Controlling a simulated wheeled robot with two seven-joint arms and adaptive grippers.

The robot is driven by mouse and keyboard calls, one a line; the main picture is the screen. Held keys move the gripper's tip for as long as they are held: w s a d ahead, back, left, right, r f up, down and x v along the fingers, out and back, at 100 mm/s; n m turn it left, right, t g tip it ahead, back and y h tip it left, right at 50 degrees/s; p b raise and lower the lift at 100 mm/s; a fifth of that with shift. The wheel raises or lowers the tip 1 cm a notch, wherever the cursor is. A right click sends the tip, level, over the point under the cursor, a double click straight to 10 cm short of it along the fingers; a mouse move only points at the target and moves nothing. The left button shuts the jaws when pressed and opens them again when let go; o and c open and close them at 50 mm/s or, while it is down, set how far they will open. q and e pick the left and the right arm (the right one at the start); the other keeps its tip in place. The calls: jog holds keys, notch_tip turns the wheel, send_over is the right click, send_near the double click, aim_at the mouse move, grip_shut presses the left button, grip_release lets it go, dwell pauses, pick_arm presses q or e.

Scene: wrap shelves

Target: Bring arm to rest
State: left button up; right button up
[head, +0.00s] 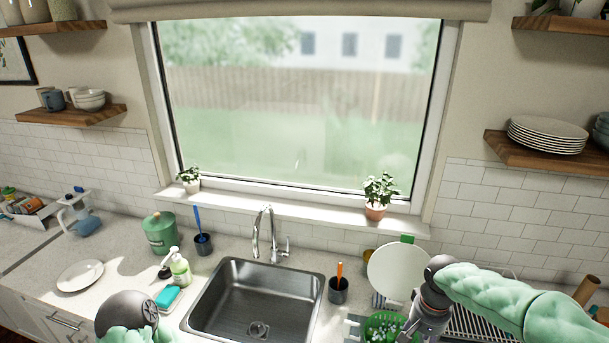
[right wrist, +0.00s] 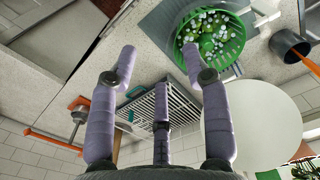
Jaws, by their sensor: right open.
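My right gripper (head: 410,326) is at the lower right of the head view, at the end of my green-sleeved arm, above the counter beside the sink. In the right wrist view, the right gripper (right wrist: 166,68) has its purple fingers spread with nothing between them. A green colander (head: 383,326) with small white and green pieces is just left of it; the colander also shows in the right wrist view (right wrist: 222,52). My left arm shows only as a grey joint and green sleeve at the bottom left of the head view. Its gripper is out of frame.
A dish rack (head: 480,325) lies below my right arm, partly hidden. A large white round plate (head: 396,268) stands upright behind the gripper. A sink (head: 255,300) with a faucet (head: 268,232) is in the middle. Orange-handled cup (head: 338,290) stands between sink and plate.

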jog(key=s+a+f+n+y, duration=0.15)
jog(key=a+f, duration=0.35)
jog(key=f, duration=0.5)
jog(key=s+a+f+y, duration=0.25)
jog(key=a+f, duration=0.25)
jog(key=f, duration=0.5)
jog(key=s+a+f, duration=0.3)
jog(key=s+f, duration=0.3)
jog(key=s, duration=0.2)
jog(key=s+a+f, duration=0.4)
jog(key=s+f, duration=0.2)
jog(key=s, duration=0.1)
pick_arm(q)
notch_tip(320, 180, down, 20)
jog(key=b, duration=1.9)
jog(key=shift+b, duration=0.4)
pick_arm(e)
notch_tip(320, 180, down, 18)
jog(key=w+a, duration=0.1)
jog(key=w, duration=0.1)
jog(key=shift+a, duration=0.15)
pick_arm(q)
jog(key=shift+r, duration=0.15)
pick_arm(e)
jog(key=shift+n, duration=0.25)
jog(key=shift+c, duration=0.3)
